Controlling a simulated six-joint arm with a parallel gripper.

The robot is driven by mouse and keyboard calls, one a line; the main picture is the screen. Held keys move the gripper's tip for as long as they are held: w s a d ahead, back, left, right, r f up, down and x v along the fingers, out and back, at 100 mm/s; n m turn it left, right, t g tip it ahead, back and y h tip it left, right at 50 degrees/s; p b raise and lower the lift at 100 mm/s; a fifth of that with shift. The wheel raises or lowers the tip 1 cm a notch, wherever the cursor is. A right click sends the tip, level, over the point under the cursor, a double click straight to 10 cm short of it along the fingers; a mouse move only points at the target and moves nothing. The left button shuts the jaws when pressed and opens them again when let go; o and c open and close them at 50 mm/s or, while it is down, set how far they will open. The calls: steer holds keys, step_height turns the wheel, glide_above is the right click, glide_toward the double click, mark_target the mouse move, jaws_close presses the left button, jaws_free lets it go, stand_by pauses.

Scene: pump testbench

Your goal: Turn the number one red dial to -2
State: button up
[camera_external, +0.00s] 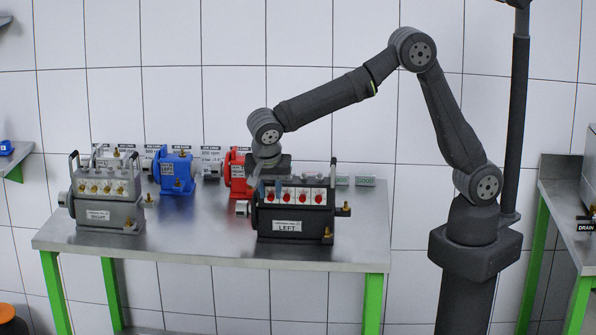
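The black pump block labelled LEFT (291,226) stands on the right part of the metal bench. A row of several red dials (302,197) on white plates runs along its upper front. The leftmost dial (270,197) is partly hidden close to my gripper, and its setting is too small to read. My gripper (262,187) points down at the left end of this row, over or touching the top of the block. I cannot tell whether its fingers touch the dial or are open or shut.
A grey block labelled RIGHT (103,190) with brass knobs stands at the bench's left. Blue (176,173) and red (236,174) pumps stand behind. The metal bench (200,235) is bare between the front blocks. Another bench (560,205) is at the far right.

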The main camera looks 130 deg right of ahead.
steer(key=shift+f, duration=0.2)
jaws_close()
steer(key=shift+d, duration=0.1)
steer(key=shift+w+d+g+y, duration=0.15)
steer(key=shift+w+g+y, duration=0.05)
steer(key=shift+g+y, duration=0.65)
steer(key=shift+w+d+f+n+g+y, duration=0.15)
steer(key=shift+n+g+y, duration=0.15)
steer(key=shift+g+y, duration=0.3)
steer(key=shift+w+d+r+n+g+y, duration=0.1)
steer(key=shift+n+g+y, duration=0.2)
steer(key=shift+g+y, duration=0.2)
